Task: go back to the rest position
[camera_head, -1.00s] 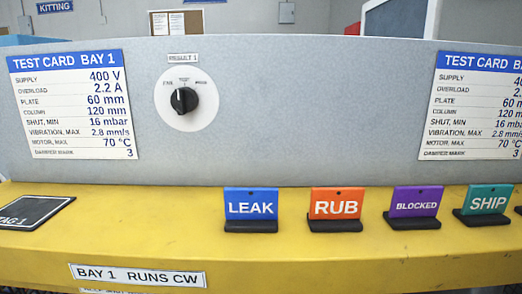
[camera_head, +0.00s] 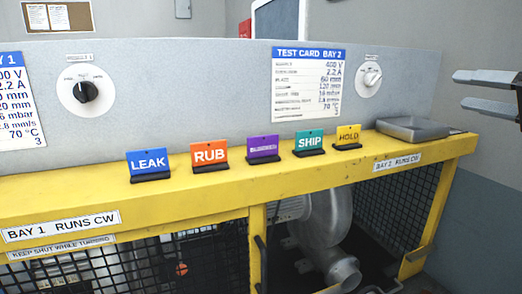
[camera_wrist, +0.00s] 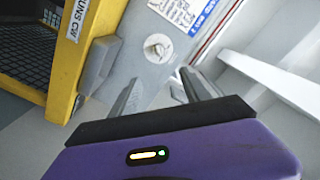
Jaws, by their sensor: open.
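My gripper (camera_head: 488,92) shows at the right edge of the head view, with two grey fingers apart and nothing between them. It is in the air to the right of the yellow bench (camera_head: 230,210), clear of the bench. In the wrist view, its two fingers (camera_wrist: 160,95) reach forward, spread apart and empty. Beyond them are the grey panel with a white knob (camera_wrist: 158,48) and the tilted yellow bench edge (camera_wrist: 72,60).
On the bench shelf stand LEAK (camera_head: 148,163), RUB (camera_head: 210,154), a purple sign (camera_head: 263,148), SHIP (camera_head: 310,141) and HOLD (camera_head: 348,135). A grey tray (camera_head: 412,128) sits at the right end. A grey blower (camera_head: 322,215) is below. Free room lies right of the bench.

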